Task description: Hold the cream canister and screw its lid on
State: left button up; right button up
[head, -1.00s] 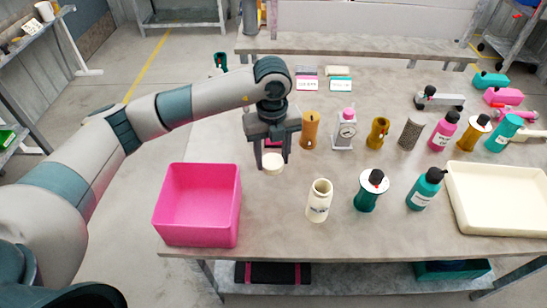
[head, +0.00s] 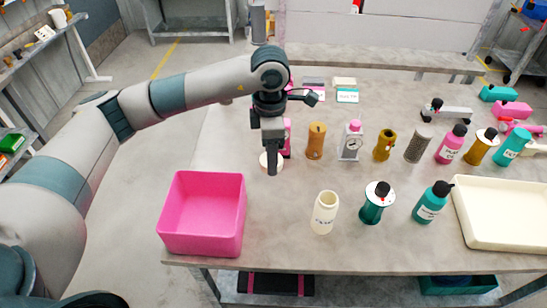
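The cream canister (head: 324,214) stands upright and open-topped on the table, right of the pink bin. The cream lid (head: 264,161) is behind and beside the fingers of my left gripper (head: 272,168), with its middle hidden. The gripper points down, and its fingers line up edge-on, so the gap between them is hidden. I cannot tell whether it grips the lid, or whether the lid rests on the table. The lid is apart from the canister, behind and to its left. My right gripper is not in view.
The pink bin (head: 203,248) is at the table's front left. Several bottles and cylinders stand behind. Bare tabletop lies between gripper and canister.

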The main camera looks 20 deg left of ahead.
pick_arm(q)
jog(key=m, duration=0.2)
jog(key=r+m, duration=0.1)
jog(key=m, duration=0.2)
jog(key=shift+s+a+r+m, duration=0.1)
jog(key=shift+a+r+m, duration=0.05)
jog(key=shift+a+m, duration=0.15)
jog(key=m, duration=0.2)
jog(key=r+m, duration=0.1)
jog(key=m, duration=0.2)
jog(key=shift+s+a+r, duration=0.1)
jog(key=shift+s+a, duration=0.1)
jog(key=m, duration=0.2)
jog(key=r+m, duration=0.1)
jog(key=m, duration=0.4)
jog(key=shift+s+a+r, duration=0.2)
jog(key=shift+a+r, duration=0.05)
jog(key=shift+a, duration=0.1)
jog(key=m, duration=0.2)
jog(key=r+m, duration=0.1)
jog(key=m, duration=0.2)
jog(key=shift+s+a, duration=0.2)
